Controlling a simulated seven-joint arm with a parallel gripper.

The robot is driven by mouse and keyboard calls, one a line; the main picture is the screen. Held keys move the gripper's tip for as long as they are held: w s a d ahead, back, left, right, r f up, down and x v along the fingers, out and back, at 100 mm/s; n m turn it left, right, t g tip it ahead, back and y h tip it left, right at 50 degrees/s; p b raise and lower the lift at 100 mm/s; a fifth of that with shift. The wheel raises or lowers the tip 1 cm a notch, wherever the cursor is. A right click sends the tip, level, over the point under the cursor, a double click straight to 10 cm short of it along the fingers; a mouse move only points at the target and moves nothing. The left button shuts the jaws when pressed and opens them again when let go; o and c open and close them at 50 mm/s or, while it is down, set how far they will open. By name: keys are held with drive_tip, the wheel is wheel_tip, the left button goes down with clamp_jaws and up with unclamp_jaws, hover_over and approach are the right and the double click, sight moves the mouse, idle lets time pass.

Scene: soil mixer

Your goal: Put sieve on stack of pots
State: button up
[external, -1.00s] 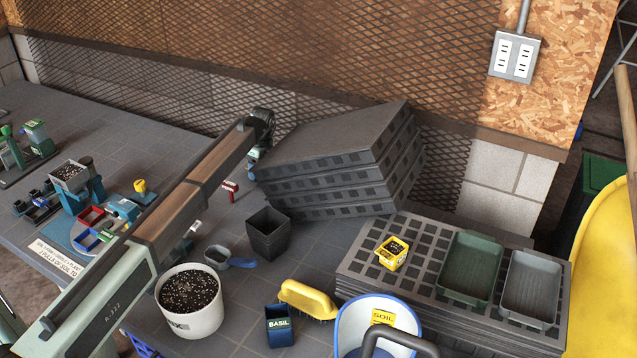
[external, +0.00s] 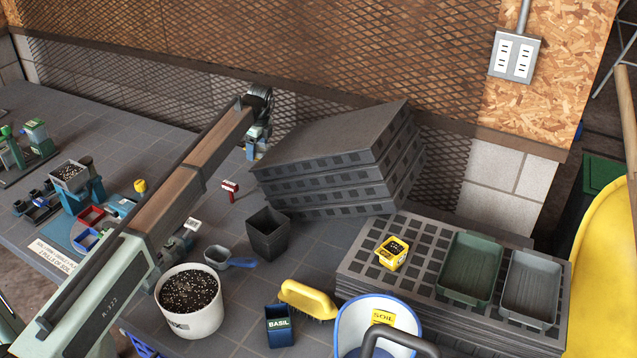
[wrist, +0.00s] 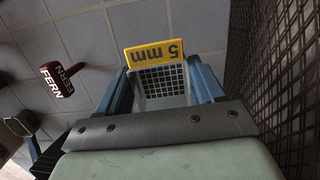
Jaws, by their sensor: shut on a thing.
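The sieve (wrist: 162,86) is a grey square cup with a dark mesh floor and a yellow "5 mm" tag. It sits between the blue fingers of my gripper (wrist: 165,85) in the wrist view, and the jaws are shut on it. In the external view my gripper (external: 255,148) is behind the pots, at the left back corner of the stacked trays, and the sieve is not clear there. The stack of pots (external: 267,240) is black, square and upright on the bench, in front of the trays. It is nearer the camera than my gripper.
Stacked dark trays (external: 345,165) stand right of my gripper, with the mesh wall (external: 160,90) behind. A red FERN marker (external: 230,187) stands left of the trays; a scoop (external: 222,258) and a soil bucket (external: 188,305) are near the pots.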

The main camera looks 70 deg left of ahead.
wheel_tip(320, 180, up, 19)
hover_over(265, 219)
wheel_tip(265, 219, down, 4)
drive_tip(key=shift+w+d+f, duration=0.1)
drive_tip(key=shift+d+f, duration=0.05)
drive_tip(key=shift+f, duration=2.55)
drive_tip(key=shift+w+d+f, duration=0.1)
drive_tip(key=shift+d+f, duration=0.05)
drive_tip(key=shift+f, duration=2.55)
drive_tip(key=shift+f, duration=0.1)
drive_tip(key=o, duration=1)
